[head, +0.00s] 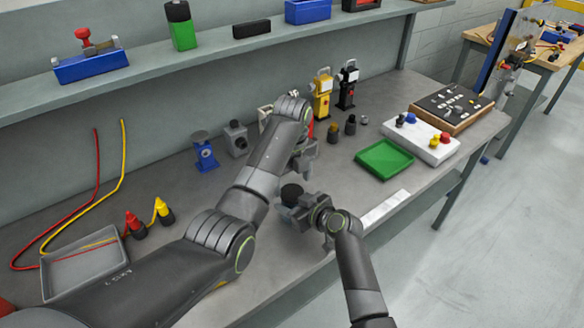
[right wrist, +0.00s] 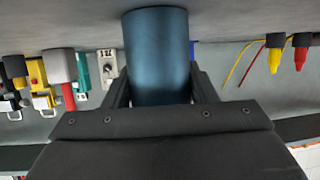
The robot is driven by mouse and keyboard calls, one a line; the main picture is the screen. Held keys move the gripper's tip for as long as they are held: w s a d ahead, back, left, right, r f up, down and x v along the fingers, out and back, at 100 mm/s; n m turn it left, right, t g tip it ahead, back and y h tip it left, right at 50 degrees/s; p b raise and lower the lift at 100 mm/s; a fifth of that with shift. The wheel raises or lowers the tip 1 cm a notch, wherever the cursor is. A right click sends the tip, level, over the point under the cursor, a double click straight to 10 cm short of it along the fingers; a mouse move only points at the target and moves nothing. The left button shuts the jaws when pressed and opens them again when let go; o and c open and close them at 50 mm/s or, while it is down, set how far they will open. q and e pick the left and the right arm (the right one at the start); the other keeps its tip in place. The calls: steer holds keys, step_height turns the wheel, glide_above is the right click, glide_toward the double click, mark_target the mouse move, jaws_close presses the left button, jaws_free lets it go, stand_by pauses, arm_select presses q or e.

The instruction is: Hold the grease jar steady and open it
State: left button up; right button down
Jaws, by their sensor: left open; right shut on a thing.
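The grease jar (head: 291,191) shows its dark round top near the front of the bench in the head view. In the right wrist view its dark blue cylindrical body (right wrist: 157,55) stands between the two fingers. My right gripper (head: 296,209) is shut on the jar's body; the fingers partly hide it in the head view. My left gripper (head: 304,164) is open and empty, a little behind and above the jar, apart from it. Its arm crosses over the bench from the lower left. The jar's lid edge cannot be made out.
A green tray (head: 384,160) and white switch box (head: 421,138) stand to the right. Yellow (head: 322,94) and black (head: 347,86) devices stand at the back. A blue stand (head: 204,152) and grey tray (head: 83,271) with cables are left. The bench right of the jar is mostly clear.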

mark_target(292, 192)
arm_select(q)
steer(key=shift+f, duration=1.55)
steer(key=shift+c, duration=0.2)
steer(key=c, duration=1)
steer(key=shift+o, duration=0.2)
steer(key=n, duration=0.5)
steer(key=shift+n, duration=0.4)
steer(key=n, duration=0.4)
steer(key=shift+r, duration=0.1)
steer(key=o, duration=1.1)
